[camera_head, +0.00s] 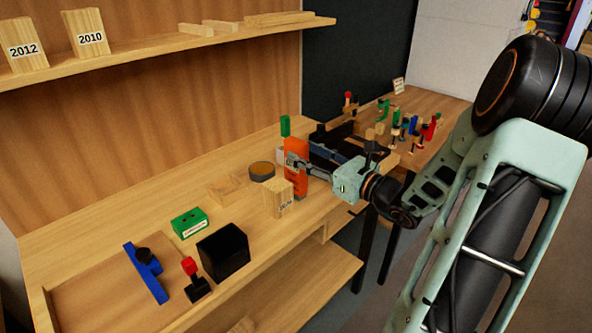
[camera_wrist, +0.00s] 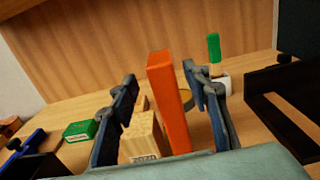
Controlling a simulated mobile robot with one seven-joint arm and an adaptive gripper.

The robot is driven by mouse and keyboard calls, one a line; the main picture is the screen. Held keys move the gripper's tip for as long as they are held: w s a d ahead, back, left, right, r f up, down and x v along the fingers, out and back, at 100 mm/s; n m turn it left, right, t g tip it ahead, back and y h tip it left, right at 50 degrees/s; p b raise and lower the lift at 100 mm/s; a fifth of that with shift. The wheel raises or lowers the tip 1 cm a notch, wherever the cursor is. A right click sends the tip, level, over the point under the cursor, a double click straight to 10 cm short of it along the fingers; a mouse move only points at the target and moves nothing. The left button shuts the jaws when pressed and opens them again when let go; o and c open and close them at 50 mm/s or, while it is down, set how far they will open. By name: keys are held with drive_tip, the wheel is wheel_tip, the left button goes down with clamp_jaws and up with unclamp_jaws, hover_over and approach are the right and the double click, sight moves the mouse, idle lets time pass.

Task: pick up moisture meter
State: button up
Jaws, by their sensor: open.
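An orange upright box, which looks like the moisture meter (camera_head: 298,182), stands on the bench near its middle. Its narrow orange body (camera_wrist: 166,95) also shows in the wrist view, between my two dark fingers. My gripper (camera_head: 301,163) reaches in from the right at the height of the meter's upper part. In the wrist view my gripper (camera_wrist: 162,90) is open, with one finger left and one right of the meter. A gap shows on the left side; whether the right finger touches it I cannot tell.
A wooden block (camera_head: 278,199) stands close in front of the meter. A round tin (camera_head: 262,171), a green box (camera_head: 189,222) and a black box (camera_head: 223,251) are to the left. A green-handled tool (camera_wrist: 214,50) stands behind. Clamps crowd the far right.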

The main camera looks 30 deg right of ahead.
sight(296, 148)
drive_tip(key=x, duration=0.4)
drive_tip(key=shift+w+d+f, duration=0.1)
drive_tip(key=shift+d, duration=0.05)
clamp_jaws()
